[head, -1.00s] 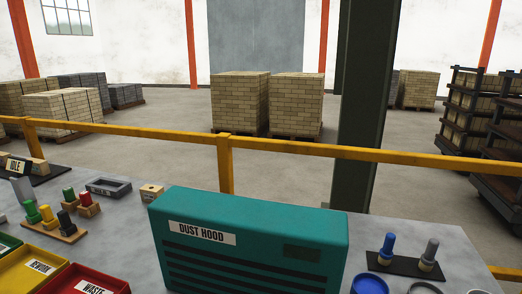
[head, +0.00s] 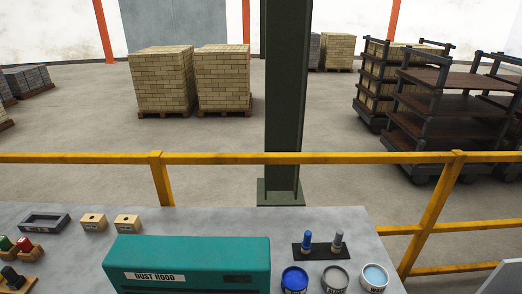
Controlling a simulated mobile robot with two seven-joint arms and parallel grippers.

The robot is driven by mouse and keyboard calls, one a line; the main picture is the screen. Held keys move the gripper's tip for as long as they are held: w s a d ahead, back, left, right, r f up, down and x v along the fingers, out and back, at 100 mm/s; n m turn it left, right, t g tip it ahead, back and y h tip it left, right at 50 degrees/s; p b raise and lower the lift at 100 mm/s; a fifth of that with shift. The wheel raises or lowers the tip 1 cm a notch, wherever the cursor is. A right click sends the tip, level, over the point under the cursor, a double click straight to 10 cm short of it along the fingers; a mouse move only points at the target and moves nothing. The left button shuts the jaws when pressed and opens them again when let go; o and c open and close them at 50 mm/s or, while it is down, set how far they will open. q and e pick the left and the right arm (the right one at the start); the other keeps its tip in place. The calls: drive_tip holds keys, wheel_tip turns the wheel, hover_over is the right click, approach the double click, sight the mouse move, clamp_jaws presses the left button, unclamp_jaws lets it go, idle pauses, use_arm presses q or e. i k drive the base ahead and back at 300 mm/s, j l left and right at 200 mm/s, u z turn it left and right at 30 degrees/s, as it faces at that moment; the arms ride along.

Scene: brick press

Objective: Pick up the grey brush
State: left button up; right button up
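The grey brush (head: 338,242) stands upright at the right end of a dark holder (head: 318,252) on the grey table, behind the tins. A blue brush (head: 307,240) stands beside it on the left in the same holder. Neither of my grippers shows in the head view.
The teal dust hood (head: 190,262) stands left of the brushes. In front of the holder are a blue tin (head: 294,279), a grey tin (head: 335,278) and a light-blue tin (head: 374,277). A yellow railing (head: 350,158) runs behind the table. Bare tabletop lies right of the holder.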

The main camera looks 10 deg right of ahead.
sight(337, 244)
drive_tip(key=z, duration=1.05)
